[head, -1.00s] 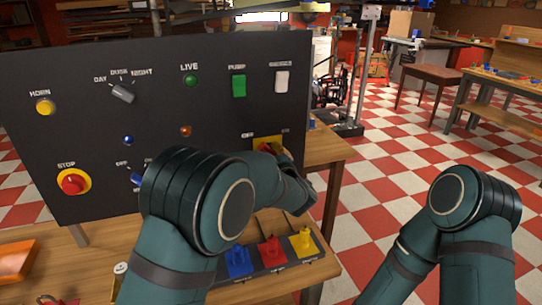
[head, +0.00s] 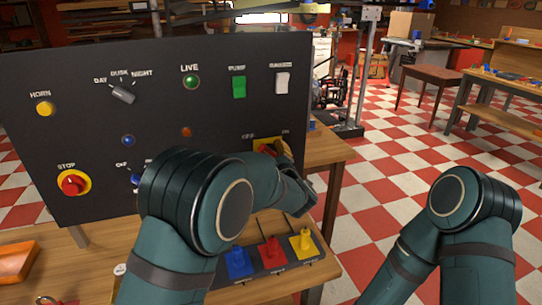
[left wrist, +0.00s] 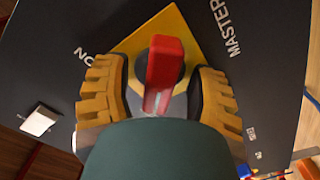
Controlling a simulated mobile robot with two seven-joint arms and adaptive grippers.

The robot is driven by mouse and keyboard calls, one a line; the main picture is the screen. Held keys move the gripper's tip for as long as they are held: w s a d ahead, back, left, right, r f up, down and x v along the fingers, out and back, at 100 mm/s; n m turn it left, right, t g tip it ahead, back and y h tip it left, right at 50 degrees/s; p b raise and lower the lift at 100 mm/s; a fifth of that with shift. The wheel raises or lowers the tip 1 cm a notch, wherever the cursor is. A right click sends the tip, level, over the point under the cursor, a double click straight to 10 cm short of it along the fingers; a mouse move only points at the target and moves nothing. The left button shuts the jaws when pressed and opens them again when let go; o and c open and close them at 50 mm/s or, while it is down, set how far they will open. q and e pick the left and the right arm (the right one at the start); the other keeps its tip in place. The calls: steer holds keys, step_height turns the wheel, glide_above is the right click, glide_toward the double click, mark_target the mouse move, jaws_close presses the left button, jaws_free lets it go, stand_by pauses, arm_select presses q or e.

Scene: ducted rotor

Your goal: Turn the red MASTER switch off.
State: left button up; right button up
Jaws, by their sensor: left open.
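The red MASTER switch handle (left wrist: 165,65) sits on a yellow plate (left wrist: 132,42) on the dark control panel (head: 215,110). In the left wrist view, the handle stands between the two yellow fingers of my open left gripper (left wrist: 160,100), with a gap on both sides. The MASTER label is at right and ON at upper left. In the head view, a bit of the red switch (head: 265,149) shows between the OFF and ON labels. My left gripper (head: 284,155) covers much of it. My right gripper is out of the picture; only that arm shows.
The panel also carries a yellow HORN button (head: 45,108), a red STOP button (head: 73,183), a green PUMP switch (head: 239,87) and a lit green LIVE lamp (head: 190,82). Blue, red and yellow levers (head: 272,249) stand on the bench below my left forearm.

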arm_select(q)
steer(key=v, duration=1.2)
